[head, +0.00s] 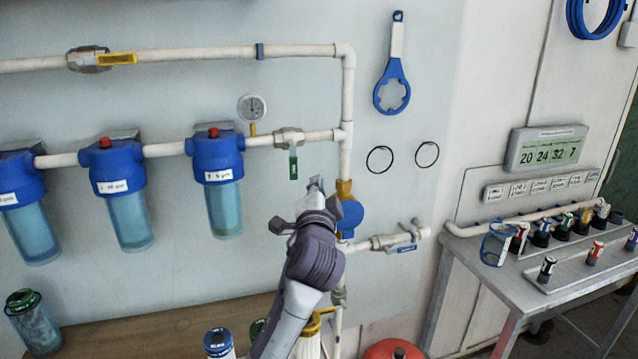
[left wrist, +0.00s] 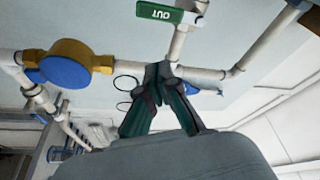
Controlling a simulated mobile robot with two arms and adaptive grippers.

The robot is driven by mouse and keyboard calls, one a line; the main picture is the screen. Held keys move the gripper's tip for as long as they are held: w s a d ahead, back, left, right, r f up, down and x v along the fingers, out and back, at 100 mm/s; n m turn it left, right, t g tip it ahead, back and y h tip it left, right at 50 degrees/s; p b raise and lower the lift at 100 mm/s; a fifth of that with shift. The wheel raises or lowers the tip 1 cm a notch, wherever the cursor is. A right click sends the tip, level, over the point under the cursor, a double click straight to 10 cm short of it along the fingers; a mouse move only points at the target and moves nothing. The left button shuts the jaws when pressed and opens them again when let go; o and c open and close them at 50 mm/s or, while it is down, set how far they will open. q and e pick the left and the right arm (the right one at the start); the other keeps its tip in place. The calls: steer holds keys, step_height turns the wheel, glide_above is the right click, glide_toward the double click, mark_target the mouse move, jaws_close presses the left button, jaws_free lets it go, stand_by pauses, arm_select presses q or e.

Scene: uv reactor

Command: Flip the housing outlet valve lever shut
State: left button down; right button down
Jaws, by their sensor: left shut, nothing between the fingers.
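The housing outlet valve (head: 288,137) sits on the horizontal pipe to the right of the blue filter housings. Its green lever (head: 293,165) hangs straight down, across the pipe. In the left wrist view the green lever (left wrist: 168,13), marked OUT, shows at the top edge. My left gripper (head: 316,187) is below and right of the lever, apart from it in the picture. In the left wrist view its fingertips (left wrist: 158,72) are together with nothing between them, in front of the vertical pipe. My right gripper is not in view.
A vertical white pipe (head: 348,95) stands right of the valve, with a round blue-faced meter (head: 349,219) below. A pressure gauge (head: 253,108) and a blue filter housing (head: 218,170) are left of the valve. Another valve with a blue lever (head: 406,249) sits lower right.

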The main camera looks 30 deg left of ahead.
arm_select(q)
steer(key=shift+s+d, duration=0.7)
steer(key=shift+d, duration=0.1)
steer(key=shift+w+d, duration=0.1)
steer(key=shift+d, duration=0.05)
